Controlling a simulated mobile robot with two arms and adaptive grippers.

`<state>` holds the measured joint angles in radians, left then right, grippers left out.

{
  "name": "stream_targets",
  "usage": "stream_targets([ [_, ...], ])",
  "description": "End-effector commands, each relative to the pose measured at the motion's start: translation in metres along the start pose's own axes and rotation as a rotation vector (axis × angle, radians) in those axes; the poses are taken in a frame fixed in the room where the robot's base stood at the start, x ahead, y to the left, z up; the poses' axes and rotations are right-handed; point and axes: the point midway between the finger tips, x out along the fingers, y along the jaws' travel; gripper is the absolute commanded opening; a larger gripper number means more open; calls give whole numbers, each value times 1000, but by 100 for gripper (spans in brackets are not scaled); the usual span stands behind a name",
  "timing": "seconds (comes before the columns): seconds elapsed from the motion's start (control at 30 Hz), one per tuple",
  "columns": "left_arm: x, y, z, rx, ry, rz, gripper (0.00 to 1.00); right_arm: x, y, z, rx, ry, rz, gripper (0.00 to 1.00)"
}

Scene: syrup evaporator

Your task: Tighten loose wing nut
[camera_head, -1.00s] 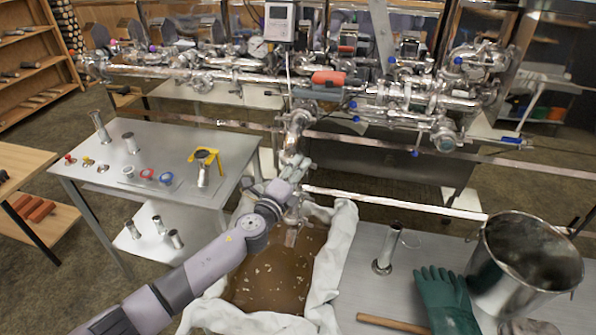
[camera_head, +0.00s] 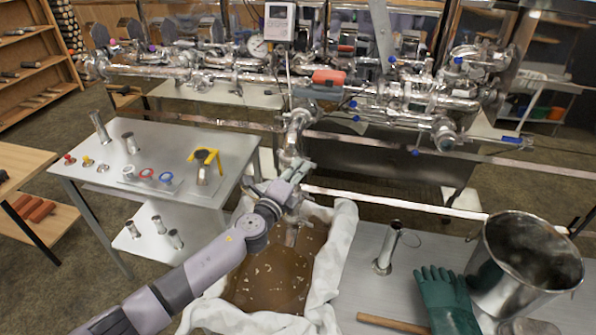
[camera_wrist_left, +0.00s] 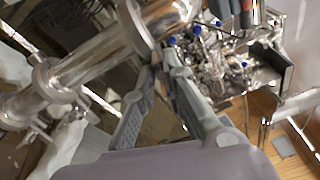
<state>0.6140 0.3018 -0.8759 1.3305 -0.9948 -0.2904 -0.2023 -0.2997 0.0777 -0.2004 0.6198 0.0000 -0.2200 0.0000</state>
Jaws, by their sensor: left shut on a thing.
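My left gripper (camera_head: 298,172) reaches in over the brown liquid pan to the vertical steel pipe below the pipework. In the left wrist view its two fingers (camera_wrist_left: 160,72) close in toward each other right beside a flanged pipe joint (camera_wrist_left: 140,28). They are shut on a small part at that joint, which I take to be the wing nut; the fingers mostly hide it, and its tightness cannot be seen. The steel pipe (camera_head: 297,130) stands behind the fingers in the head view. My right gripper is not in view.
The cloth-lined pan (camera_head: 270,280) lies under my left arm. A side table (camera_head: 95,140) at left holds tubes, coloured rings and a yellow-handled item.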

Motion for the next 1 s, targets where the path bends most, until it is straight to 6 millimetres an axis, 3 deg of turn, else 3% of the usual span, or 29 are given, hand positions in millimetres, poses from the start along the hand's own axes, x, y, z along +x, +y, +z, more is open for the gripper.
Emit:
stream_targets([
  [0.17, 0, 0, 0, -1, 0, 0, 0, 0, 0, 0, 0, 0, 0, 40],
  [0.2, 0, 0, 0, -1, 0, 0, 11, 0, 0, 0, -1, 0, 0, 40],
  [0.53, 0, 0, 0, -2, 0, 0, 33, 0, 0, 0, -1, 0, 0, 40],
  [0.83, -1, 0, 0, -3, 0, 0, 33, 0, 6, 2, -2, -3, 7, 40],
  [1.0, -16, 1, 0, -1, 0, 0, 33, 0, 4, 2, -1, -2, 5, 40],
])
